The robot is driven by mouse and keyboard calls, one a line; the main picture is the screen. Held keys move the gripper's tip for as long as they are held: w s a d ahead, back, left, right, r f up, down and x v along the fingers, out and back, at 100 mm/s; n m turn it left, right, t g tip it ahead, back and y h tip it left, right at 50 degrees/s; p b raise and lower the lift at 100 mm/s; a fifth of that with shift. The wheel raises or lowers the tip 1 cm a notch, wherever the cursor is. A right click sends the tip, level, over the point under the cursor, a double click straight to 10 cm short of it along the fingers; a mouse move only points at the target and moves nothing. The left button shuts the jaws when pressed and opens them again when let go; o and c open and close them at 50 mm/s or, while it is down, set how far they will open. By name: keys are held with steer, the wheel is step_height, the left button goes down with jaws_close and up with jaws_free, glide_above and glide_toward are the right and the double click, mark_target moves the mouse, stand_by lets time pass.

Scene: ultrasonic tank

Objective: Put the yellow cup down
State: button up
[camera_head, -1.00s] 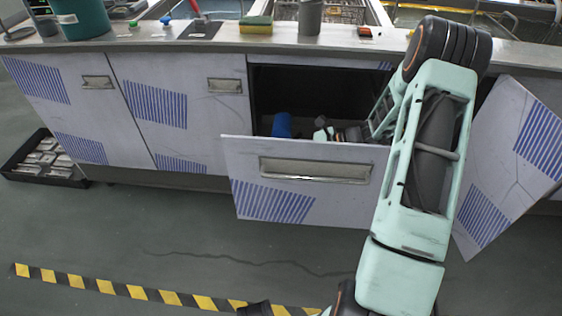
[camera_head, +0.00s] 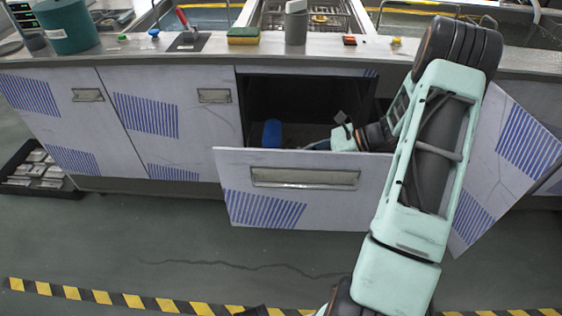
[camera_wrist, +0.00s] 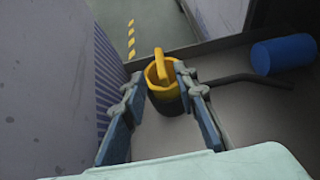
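The yellow cup (camera_wrist: 163,92) shows in the wrist view, standing on the grey drawer floor, with a yellow piece rising at its rim. My gripper (camera_wrist: 160,75) has its two fingers on either side of the cup. A small gap shows at the left finger; the right fingertip is close to or touching the rim. The open drawer (camera_head: 305,179) shows in the head view with my gripper's body (camera_head: 345,138) in it. The cup and the fingertips are hidden there.
A blue cylinder (camera_head: 271,133) lies in the drawer, also in the wrist view (camera_wrist: 283,54), beside a dark rod (camera_wrist: 240,79). An open door (camera_head: 505,165) stands to the right. The counter (camera_head: 350,58) above holds a grey container (camera_head: 296,22) and a sponge (camera_head: 243,36).

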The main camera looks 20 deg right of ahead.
steer(key=shift+p+v, duration=0.3)
steer(key=shift+v, duration=1.4)
